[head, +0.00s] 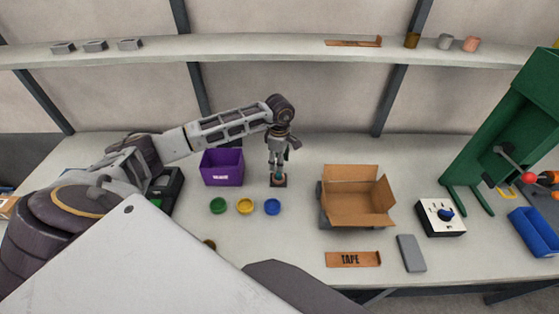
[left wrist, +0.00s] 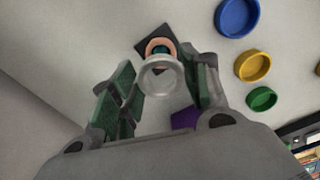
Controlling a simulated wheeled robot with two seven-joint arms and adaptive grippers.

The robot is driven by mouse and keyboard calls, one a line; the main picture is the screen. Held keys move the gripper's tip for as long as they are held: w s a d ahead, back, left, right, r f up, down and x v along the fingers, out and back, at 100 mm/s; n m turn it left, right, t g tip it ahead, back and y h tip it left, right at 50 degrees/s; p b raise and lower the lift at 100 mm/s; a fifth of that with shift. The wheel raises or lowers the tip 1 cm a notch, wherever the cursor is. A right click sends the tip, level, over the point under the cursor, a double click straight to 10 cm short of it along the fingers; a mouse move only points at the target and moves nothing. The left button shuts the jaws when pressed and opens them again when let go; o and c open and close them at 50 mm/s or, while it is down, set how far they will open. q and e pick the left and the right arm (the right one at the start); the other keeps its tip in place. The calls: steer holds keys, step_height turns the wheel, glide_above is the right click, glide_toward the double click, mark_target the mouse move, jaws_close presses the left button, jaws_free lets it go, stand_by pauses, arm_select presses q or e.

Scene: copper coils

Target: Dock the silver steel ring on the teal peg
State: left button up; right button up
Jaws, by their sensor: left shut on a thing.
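My left gripper (head: 279,168) points down over the small dark base (head: 285,184) of the teal peg. In the left wrist view my left gripper (left wrist: 158,88) is shut on the silver steel ring (left wrist: 147,90), which lies flat between the fingers. The teal peg (left wrist: 162,49) shows just past the ring's far edge, with a copper-coloured ring (left wrist: 152,43) around it on the dark square base (left wrist: 144,47). The silver ring overlaps the peg's near side in this view; I cannot tell the height gap. In the head view the fingers mostly hide the peg and ring. My right gripper is out of view.
A purple bin (head: 222,168) stands just left of the peg. Green (head: 218,206), yellow (head: 245,206) and blue (head: 272,207) round dishes lie in front. An open cardboard box (head: 352,205) stands to the right. The table behind the peg is clear.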

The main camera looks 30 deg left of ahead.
arm_select(q)
steer(key=shift+f, duration=0.15)
steer(key=shift+f+b, duration=1.05)
steer(key=shift+f, duration=0.85)
steer(key=shift+f+b, duration=0.35)
steer(key=shift+f, duration=0.4)
steer(key=shift+b, duration=0.4)
